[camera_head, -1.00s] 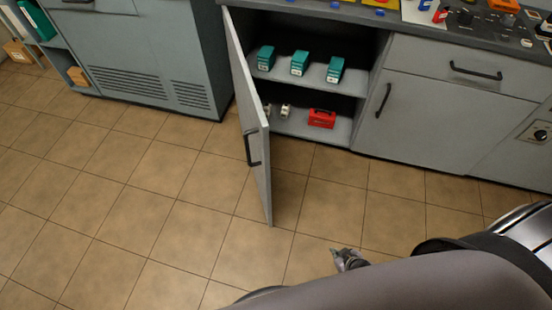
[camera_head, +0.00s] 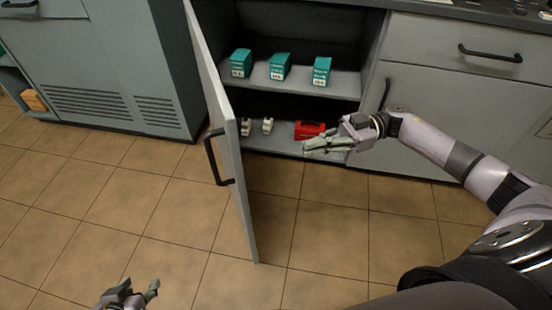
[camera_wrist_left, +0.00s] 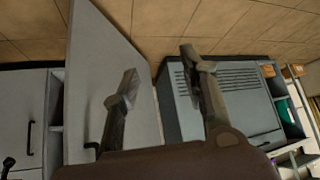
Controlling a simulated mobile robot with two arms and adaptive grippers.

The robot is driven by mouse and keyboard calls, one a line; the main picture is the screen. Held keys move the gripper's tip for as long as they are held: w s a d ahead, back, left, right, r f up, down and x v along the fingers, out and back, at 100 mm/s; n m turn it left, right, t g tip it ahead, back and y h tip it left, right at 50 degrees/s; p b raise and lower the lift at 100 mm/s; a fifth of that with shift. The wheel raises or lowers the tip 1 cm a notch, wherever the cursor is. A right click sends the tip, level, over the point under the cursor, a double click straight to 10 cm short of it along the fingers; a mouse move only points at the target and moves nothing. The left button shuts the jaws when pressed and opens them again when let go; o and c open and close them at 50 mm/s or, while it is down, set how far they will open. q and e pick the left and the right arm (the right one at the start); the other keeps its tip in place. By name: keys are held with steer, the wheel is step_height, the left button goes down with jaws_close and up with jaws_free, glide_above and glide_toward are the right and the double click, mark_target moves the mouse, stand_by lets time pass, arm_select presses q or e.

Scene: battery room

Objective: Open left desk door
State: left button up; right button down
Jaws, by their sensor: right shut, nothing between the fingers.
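The left desk door (camera_head: 222,150) stands wide open, a grey panel swung out from the desk. Its black handle (camera_head: 217,157) is on the outer face, toward the left. The door also shows in the left wrist view (camera_wrist_left: 112,75), behind and left of the fingers. My left gripper (camera_head: 131,290) is open and empty at the bottom left of the head view, apart from the door. In the left wrist view its fingers (camera_wrist_left: 160,75) are spread. My right gripper (camera_head: 318,146) is shut and empty in front of the open compartment, overlapping the lower shelf in the picture.
Teal boxes (camera_head: 280,67) stand on the upper shelf. A red box (camera_head: 308,130) and small white items (camera_head: 267,125) are on the lower shelf. A closed door and drawer (camera_head: 455,50) are to the right. A grey vented cabinet (camera_head: 110,70) stands left. The tiled floor is clear.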

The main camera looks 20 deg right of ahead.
arm_select(q)
steer(key=w+d+r+t+h+b, duration=0.1)
steer(key=w+d+r+t, duration=0.1)
steer(key=w+r+t, duration=0.1)
steer(key=shift+w+r+t, duration=0.4)
steer(key=shift+w+r, duration=0.3)
steer(key=shift+w, duration=0.55)
arm_select(e)
steer(key=a, duration=1.3)
steer(key=shift+w+a, duration=0.25)
steer(key=shift+w, duration=0.15)
arm_select(q)
steer(key=shift+s+f, duration=0.1)
arm_select(e)
steer(key=shift+r, duration=0.1)
